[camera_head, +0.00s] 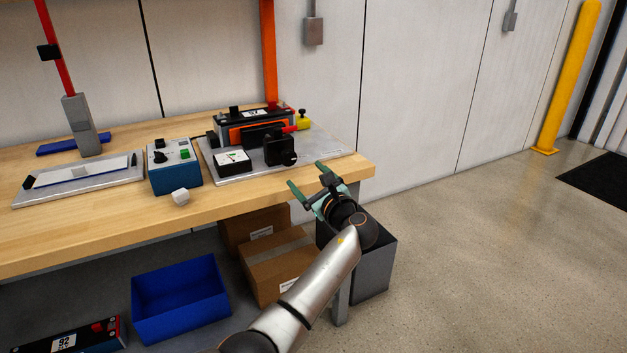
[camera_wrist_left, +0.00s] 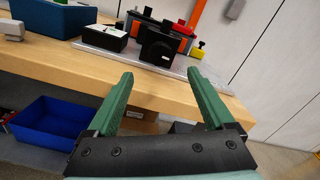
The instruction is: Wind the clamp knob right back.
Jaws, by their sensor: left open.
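The black clamp block (camera_head: 275,150) stands near the front edge of a grey plate (camera_head: 325,147) at the right end of the bench. A round black knob (camera_head: 290,158) shows on its front side, and a red handle (camera_head: 290,129) shows behind its top. In the left wrist view the clamp block (camera_wrist_left: 158,46) is ahead, beyond the fingertips; its knob is hard to make out there. My left gripper (camera_head: 305,174) has green fingers and is open and empty, in front of the bench's edge and apart from the clamp. My right gripper is not in view.
A module with an orange band (camera_head: 230,134) sits behind the clamp, and a white-faced meter (camera_head: 233,160) is left of it. A blue control box (camera_head: 175,179) stands further left. Cardboard boxes (camera_head: 275,264) and a blue bin (camera_head: 180,298) are below. Open floor lies right.

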